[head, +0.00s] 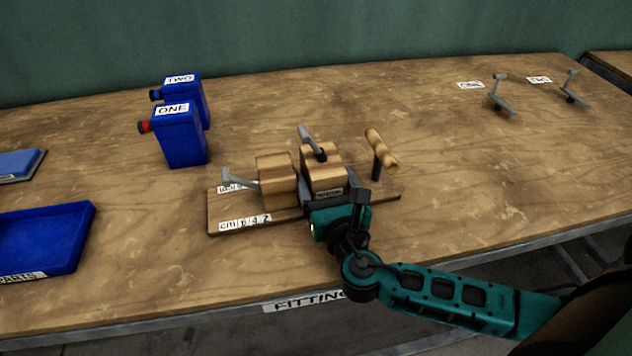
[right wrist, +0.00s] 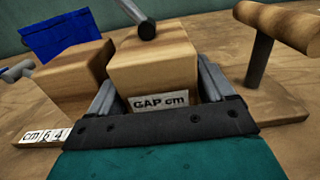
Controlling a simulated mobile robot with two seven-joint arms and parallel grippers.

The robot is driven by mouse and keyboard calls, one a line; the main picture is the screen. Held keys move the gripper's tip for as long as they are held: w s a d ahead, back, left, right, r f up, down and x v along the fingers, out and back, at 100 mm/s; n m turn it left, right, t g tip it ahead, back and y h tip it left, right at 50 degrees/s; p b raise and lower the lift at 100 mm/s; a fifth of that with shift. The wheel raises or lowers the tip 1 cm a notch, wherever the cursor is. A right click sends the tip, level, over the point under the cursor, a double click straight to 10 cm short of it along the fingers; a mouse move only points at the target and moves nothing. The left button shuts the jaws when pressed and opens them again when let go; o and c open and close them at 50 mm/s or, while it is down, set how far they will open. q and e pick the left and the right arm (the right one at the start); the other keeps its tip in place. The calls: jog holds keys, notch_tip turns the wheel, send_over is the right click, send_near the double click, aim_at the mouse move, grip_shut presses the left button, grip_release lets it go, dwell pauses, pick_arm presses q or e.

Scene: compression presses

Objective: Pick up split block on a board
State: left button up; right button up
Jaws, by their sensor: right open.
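A wooden split block stands on a flat wooden board (head: 390,195) in the middle of the bench. Its left half (head: 275,180) and right half (head: 322,165) are separate blocks with a narrow gap between them. The right half carries a "GAP cm" label (right wrist: 160,102) in the right wrist view. My right gripper (right wrist: 163,85) is open, with one finger on each side of the right half, close to its side faces. I cannot tell whether the fingers touch it. My left gripper is not in view.
A wooden-handled lever (head: 381,147) rises at the board's right. Metal handles (head: 313,138) stick out of the block. Blue containers ONE (head: 181,138) and TWO (head: 190,92) stand behind left. A blue parts tray (head: 85,222) lies left. Two grey clamps (head: 502,98) stand at far right.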

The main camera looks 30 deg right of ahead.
jog(key=shift+x, duration=1.1)
jog(key=c, duration=1.5)
jog(key=shift+r, duration=0.15)
